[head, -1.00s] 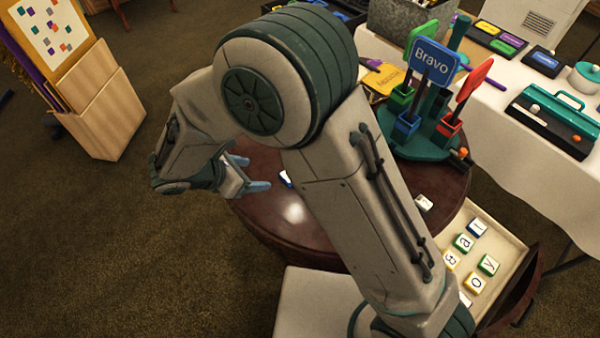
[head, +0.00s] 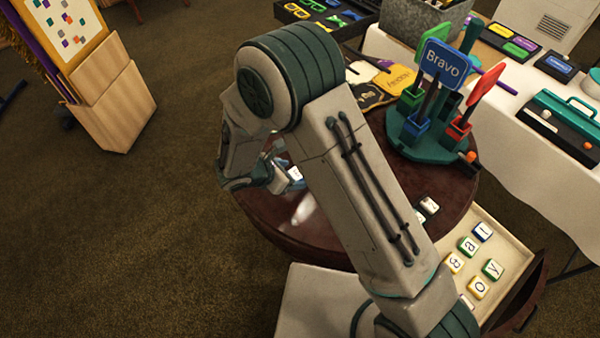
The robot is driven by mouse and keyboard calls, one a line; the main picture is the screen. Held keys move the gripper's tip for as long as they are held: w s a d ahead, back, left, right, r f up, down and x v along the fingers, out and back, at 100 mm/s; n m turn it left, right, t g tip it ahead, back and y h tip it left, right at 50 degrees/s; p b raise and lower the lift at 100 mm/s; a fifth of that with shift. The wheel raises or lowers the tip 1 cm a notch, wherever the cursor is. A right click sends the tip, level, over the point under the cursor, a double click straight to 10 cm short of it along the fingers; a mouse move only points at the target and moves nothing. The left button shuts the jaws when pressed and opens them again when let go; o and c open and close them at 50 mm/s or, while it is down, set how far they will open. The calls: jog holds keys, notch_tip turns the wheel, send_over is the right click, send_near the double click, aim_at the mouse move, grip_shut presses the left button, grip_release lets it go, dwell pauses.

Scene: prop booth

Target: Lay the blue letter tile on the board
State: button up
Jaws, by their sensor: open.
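A white tile with a dark letter and blue sides (head: 295,173) is at the left part of the round dark table (head: 305,237). My gripper (head: 287,182) is open at this tile, with its pale blue fingers close around or beside it; I cannot tell if they touch it. Another blue-edged letter tile (head: 482,232) lies in the open drawer at the lower right. I cannot make out the board; my arm covers the middle of the round table.
The drawer (head: 515,252) holds several letter tiles in other colours. A dark and white piece (head: 426,208) lies on the table right of my arm. A green stand (head: 428,146) with coloured signs, one reading "Bravo" (head: 443,62), stands at the table's back right.

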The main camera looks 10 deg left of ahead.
jog(key=shift+w+d+f, duration=0.2)
jog(key=shift+f, duration=0.1)
jog(key=shift+c, duration=0.3)
jog(key=c, duration=1.1)
jog(key=shift+o, duration=0.2)
jog(key=shift+r, duration=0.1)
